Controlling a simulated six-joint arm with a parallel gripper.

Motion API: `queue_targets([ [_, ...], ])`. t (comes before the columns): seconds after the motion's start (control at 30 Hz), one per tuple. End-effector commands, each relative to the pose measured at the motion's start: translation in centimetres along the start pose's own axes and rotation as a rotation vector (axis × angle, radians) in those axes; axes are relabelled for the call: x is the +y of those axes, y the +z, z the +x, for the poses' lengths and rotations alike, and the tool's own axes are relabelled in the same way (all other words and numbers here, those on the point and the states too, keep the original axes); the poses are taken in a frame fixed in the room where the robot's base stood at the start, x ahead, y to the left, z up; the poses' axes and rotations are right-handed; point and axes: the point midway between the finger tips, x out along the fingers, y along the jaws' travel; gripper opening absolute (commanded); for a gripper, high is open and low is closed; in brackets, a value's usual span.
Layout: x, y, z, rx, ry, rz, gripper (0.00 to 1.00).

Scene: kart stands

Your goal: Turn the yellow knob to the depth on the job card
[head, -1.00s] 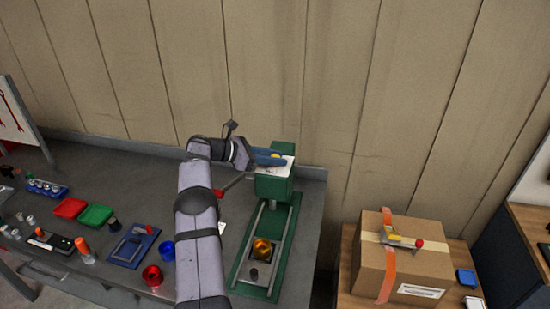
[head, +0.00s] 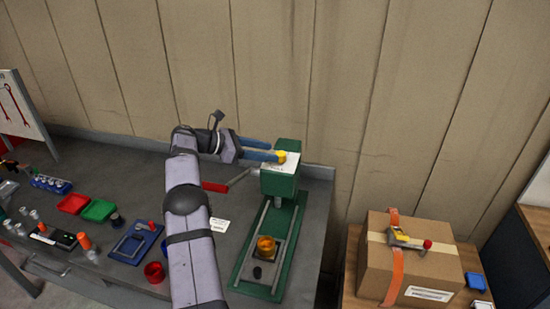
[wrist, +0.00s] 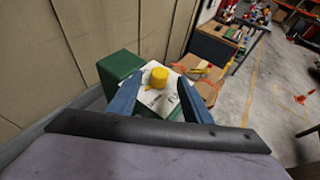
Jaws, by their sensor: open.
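The yellow knob (head: 281,156) stands on the dial face (head: 291,166) on top of the green press head (head: 279,183). In the wrist view the knob (wrist: 159,77) is a short yellow cylinder on a white dial plate (wrist: 150,98) with dark marks too small to read. My gripper (head: 277,157) is open with its blue fingers reaching toward the knob from the left. In the wrist view the fingers stand apart on either side, with the knob centred beyond them; contact cannot be told.
A red-handled lever (head: 215,187) sticks out left of the press. An orange-gold round piece (head: 266,245) sits on the green base (head: 290,245). Red tray (head: 73,204), green tray (head: 99,210) and blue fixture (head: 135,243) lie left. A taped carton (head: 420,262) stands right.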

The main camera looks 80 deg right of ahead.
Motion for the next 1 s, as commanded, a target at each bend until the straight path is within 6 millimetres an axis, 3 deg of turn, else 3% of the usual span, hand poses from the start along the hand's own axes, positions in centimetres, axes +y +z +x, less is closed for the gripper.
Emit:
queue_targets([
  [0.23, 0.0, -0.1, -1.7, 0.001, -0.001, 0.000, 0.45],
  [0.67, 0.5, -0.2, -1.5, 0.003, 0.022, 0.011, 0.45],
  [0.87, 3.9, -1.0, -1.0, 0.024, 0.172, 0.080, 0.45],
  [1.0, 7.7, -2.0, -1.2, 0.070, 0.349, 0.160, 0.45],
])
